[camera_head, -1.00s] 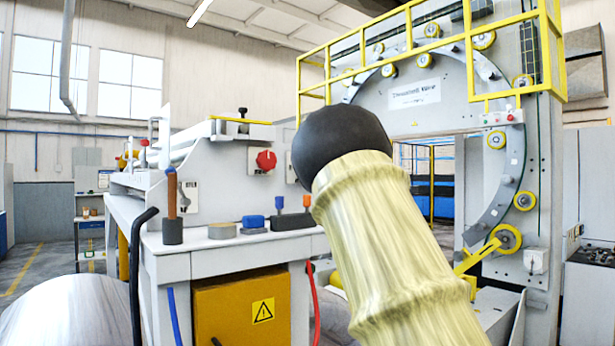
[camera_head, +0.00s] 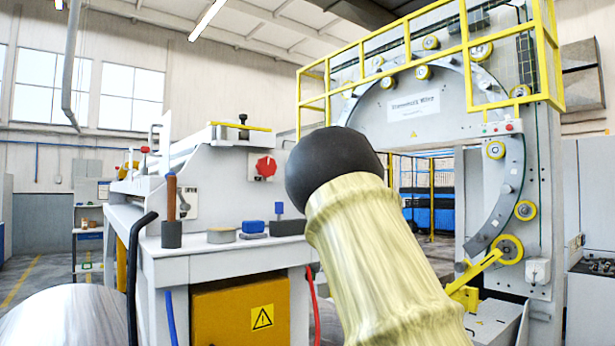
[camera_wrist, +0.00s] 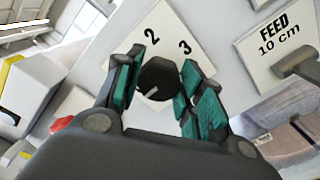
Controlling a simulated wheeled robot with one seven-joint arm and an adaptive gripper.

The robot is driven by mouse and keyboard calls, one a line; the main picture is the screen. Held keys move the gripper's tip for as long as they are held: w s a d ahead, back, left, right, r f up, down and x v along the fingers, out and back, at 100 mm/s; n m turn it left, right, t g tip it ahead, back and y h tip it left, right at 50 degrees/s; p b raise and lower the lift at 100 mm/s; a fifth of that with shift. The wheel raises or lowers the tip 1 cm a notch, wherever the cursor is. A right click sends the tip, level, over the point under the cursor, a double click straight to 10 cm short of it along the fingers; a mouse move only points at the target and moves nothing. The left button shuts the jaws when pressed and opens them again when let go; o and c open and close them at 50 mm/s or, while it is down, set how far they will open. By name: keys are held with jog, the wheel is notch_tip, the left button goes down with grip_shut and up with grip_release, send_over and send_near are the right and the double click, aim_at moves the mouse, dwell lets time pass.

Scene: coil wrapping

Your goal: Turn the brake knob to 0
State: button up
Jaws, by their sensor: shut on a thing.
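The brake knob (camera_wrist: 158,82) is a dark, many-sided knob with a pale pointer line, on a white dial plate with a printed 2 and 3. Its pointer line faces the lower left in the wrist view, away from both numerals. My gripper (camera_wrist: 160,68) is shut on it, one green-padded finger on each side. Any other marks on the dial are hidden by the fingers and gripper body. In the head view my arm covers the middle, and neither the gripper nor this knob can be made out.
A white FEED 10 cm plate (camera_wrist: 276,38) with a dark handle (camera_wrist: 298,62) sits right of the dial. A red part (camera_wrist: 62,122) is at the left. In the head view, a red knob (camera_head: 265,167) is on the grey machine, above a bench with small items and a blue block (camera_head: 254,227).

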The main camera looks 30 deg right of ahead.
jog(key=o, duration=1)
jog(key=shift+d, duration=0.15)
jog(key=s+d, duration=0.1)
jog(key=s, duration=1.1)
jog(key=shift+d, duration=0.1)
